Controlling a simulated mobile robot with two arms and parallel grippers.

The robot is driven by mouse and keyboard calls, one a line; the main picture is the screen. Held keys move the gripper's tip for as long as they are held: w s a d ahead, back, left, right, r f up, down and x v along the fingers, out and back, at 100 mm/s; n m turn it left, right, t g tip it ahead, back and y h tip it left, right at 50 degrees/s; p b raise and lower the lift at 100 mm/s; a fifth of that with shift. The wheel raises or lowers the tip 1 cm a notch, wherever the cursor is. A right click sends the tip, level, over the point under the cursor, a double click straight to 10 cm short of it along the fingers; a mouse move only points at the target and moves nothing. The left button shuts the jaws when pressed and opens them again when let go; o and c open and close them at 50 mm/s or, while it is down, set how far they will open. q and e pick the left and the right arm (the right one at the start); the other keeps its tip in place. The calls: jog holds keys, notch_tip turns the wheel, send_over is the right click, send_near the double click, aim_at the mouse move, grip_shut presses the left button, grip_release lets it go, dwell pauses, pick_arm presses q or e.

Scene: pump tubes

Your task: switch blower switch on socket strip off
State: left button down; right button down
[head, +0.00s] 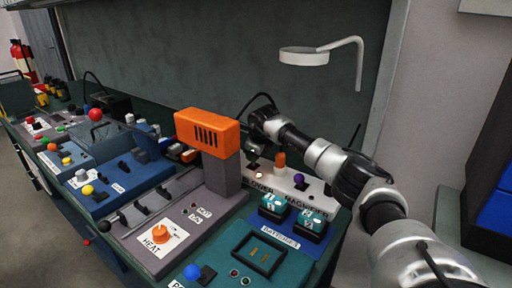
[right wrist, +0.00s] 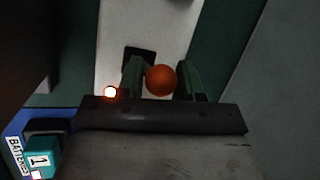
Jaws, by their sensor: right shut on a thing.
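The white socket strip (head: 318,193) runs along the back of the bench, with a label partly reading "BLOWER" and "MAGNIFIER". An orange knob (head: 280,158) stands at its blower end, and a purple knob (head: 299,179) stands nearer the magnifier label. A small lamp (head: 259,175) glows on the strip; it also shows in the right wrist view (right wrist: 110,92). My right gripper (right wrist: 160,82) is shut on the orange knob (right wrist: 161,78), which shows between its two fingers. The arm hides part of the strip. My left gripper is not in view.
An orange-topped blower unit (head: 207,132) stands just left of my right gripper. A teal battery holder (head: 289,220) sits in front of the strip. A heat panel (head: 160,238) lies at front left. A white magnifier lamp (head: 304,56) hangs above.

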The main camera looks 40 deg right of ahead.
jog(key=shift+d+r+h, duration=0.15)
jog(key=shift+r+h, duration=0.1)
jog(key=shift+h, duration=0.15)
jog(key=c, duration=1.2)
grip_release()
jog(key=o, duration=0.4)
jog(key=shift+d+f, duration=0.15)
jog(key=shift+f, duration=0.15)
jog(key=shift+a+r, duration=0.1)
jog(key=shift+a, duration=0.1)
jog(key=shift+r, duration=0.2)
jog(key=r, duration=0.4)
jog(key=shift+s+d, duration=0.1)
jog(key=shift+d, duration=0.2)
jog(key=s+d+r, duration=0.1)
jog(key=s+r, duration=0.1)
jog(key=s, duration=0.1)
jog(key=s+d+r, duration=0.1)
jog(key=s+r, duration=0.1)
jog(key=s, duration=0.2)
jog(key=s+d+r, duration=0.2)
jog(key=s, duration=0.1)
jog(key=shift+s+d+r+b, duration=0.1)
jog(key=shift+s+r+b, duration=0.15)
jog(key=shift+s+b, duration=0.1)
